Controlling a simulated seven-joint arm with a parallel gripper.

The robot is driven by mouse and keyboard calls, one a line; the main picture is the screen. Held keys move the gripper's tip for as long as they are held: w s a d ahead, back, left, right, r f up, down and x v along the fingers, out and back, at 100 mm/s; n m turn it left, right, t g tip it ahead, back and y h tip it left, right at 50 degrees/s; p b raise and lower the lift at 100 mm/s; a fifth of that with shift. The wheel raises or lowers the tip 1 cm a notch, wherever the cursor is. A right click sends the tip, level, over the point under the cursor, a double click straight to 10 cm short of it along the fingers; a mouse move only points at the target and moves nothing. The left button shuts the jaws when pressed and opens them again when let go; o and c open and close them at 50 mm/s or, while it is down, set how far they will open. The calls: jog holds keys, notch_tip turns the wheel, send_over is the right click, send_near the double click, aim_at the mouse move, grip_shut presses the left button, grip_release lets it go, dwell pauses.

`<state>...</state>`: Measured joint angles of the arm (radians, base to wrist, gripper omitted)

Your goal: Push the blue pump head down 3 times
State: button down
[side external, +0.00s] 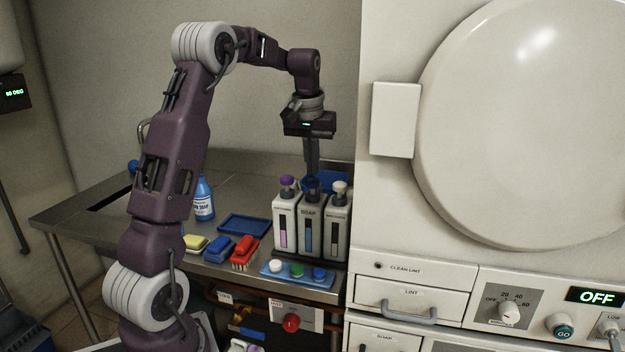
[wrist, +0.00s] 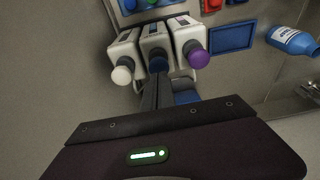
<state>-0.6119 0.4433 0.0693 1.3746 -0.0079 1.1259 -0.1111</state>
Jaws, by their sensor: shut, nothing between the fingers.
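Three white dispensers stand in a row, with purple, blue and white pump heads. The blue pump head (side external: 312,185) tops the middle dispenser (side external: 310,228), labelled SOAP. It also shows in the wrist view (wrist: 157,64), between the white pump head (wrist: 121,75) and the purple pump head (wrist: 197,57). My gripper (side external: 312,172) is shut, empty and pointing down, its fingertips right at the blue pump head. In the wrist view its fingers (wrist: 157,82) overlap the pump's near side. I cannot tell whether they touch it or how far it is pressed.
The purple pump head (side external: 287,181) and white pump head (side external: 340,187) stand close on either side. A strip with white, green and blue buttons (side external: 297,271) lies in front. Brushes, a blue tray (side external: 244,226) and a blue bottle (side external: 204,200) are left. A large machine stands right.

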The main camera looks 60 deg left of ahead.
jog(key=shift+f, duration=0.1)
jog(key=shift+f, duration=1.4)
jog(key=shift+r, duration=1.45)
jog(key=shift+f, duration=1.45)
jog(key=shift+r, duration=1.45)
jog(key=shift+f, duration=0.1)
